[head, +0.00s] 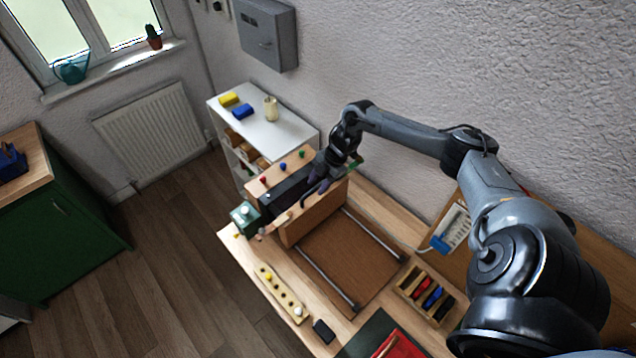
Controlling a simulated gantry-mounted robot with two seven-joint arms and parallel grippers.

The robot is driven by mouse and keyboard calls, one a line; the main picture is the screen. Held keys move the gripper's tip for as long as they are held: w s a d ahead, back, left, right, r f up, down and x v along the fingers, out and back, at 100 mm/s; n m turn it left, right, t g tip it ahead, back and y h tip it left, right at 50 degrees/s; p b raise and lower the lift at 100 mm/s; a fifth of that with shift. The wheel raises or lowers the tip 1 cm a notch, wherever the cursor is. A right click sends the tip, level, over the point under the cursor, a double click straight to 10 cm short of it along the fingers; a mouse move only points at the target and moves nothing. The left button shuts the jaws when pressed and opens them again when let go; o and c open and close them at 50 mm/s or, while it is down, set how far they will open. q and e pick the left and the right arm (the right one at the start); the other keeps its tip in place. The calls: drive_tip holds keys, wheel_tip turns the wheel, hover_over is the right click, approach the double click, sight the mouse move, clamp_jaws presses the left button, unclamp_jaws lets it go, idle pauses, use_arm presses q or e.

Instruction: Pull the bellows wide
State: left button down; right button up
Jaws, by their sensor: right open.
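The bellows (284,191) show as a dark block between two upright wooden boards on the workbench. The back board (262,187) has red, blue and green knobs along its top. The front board (316,214) stands at the end of two metal rails (376,236) that run over a brown base panel. My right gripper (318,182) is open, low over the top of the bellows and front board. It hides part of them, and I cannot tell whether it touches the board. My left gripper is out of view.
A green box (244,218) stands left of the bellows. A pegged wooden strip (279,290), a small black object (324,331) and a tray of coloured pieces (425,294) lie on the bench. A white shelf (290,121) stands behind. The brown panel between the rails is clear.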

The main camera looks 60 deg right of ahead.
drive_tip(key=shift+w+f, duration=0.1)
drive_tip(key=shift+f, duration=0.15)
drive_tip(key=shift+c, duration=0.3)
clamp_jaws()
